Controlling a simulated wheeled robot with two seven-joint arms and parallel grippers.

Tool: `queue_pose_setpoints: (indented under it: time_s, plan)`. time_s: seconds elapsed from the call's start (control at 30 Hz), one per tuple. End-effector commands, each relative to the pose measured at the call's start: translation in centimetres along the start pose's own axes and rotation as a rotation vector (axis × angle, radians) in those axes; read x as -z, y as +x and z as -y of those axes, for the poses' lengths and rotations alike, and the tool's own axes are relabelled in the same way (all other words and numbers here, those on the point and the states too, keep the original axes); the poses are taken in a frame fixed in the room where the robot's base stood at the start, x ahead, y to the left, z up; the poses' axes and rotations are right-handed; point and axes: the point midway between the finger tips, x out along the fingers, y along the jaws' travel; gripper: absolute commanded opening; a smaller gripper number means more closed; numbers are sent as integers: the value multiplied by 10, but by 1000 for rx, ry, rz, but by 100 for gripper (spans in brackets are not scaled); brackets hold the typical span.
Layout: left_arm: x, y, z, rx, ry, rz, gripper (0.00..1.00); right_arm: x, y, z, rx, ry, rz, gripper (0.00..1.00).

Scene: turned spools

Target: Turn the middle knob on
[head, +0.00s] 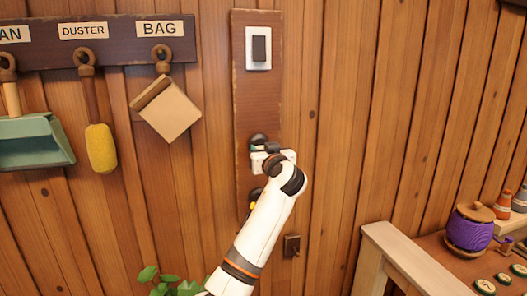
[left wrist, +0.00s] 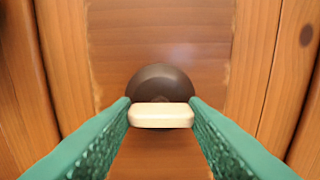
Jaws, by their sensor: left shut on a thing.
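A tall dark wooden board (head: 258,100) on the plank wall carries a white-framed dark switch (head: 259,48) at its top and round dark knobs lower down. One dark knob (head: 257,139) shows just above my left gripper (head: 266,150). In the left wrist view, this round dark knob (left wrist: 160,80) has a pale bar-shaped handle (left wrist: 161,115), which lies level. The green fingers of my left gripper (left wrist: 161,117) are shut on the two ends of the handle. Another dark knob (head: 255,194) lower on the board is partly hidden by my left arm. My right gripper is not in view.
A rack (head: 100,40) at upper left holds a dustpan (head: 32,142), a yellow duster (head: 101,149) and a bag (head: 165,110). A plant (head: 170,284) is below.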

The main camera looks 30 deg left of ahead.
Motion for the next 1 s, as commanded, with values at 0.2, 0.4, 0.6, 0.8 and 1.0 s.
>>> queue_pose_setpoints:
  time_s: [0.2,0.4,0.6,0.8,1.0]
  plan:
    - [0,0,0,1,18,-1,17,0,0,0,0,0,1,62]
    - [0,0,0,1,100,-1,17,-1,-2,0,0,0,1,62]
    - [0,0,0,1,252,-2,17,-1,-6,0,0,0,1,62]
    - [-1,0,0,2,442,-2,17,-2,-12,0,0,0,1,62]
    - [-1,0,0,2,633,-2,17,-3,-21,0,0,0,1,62]
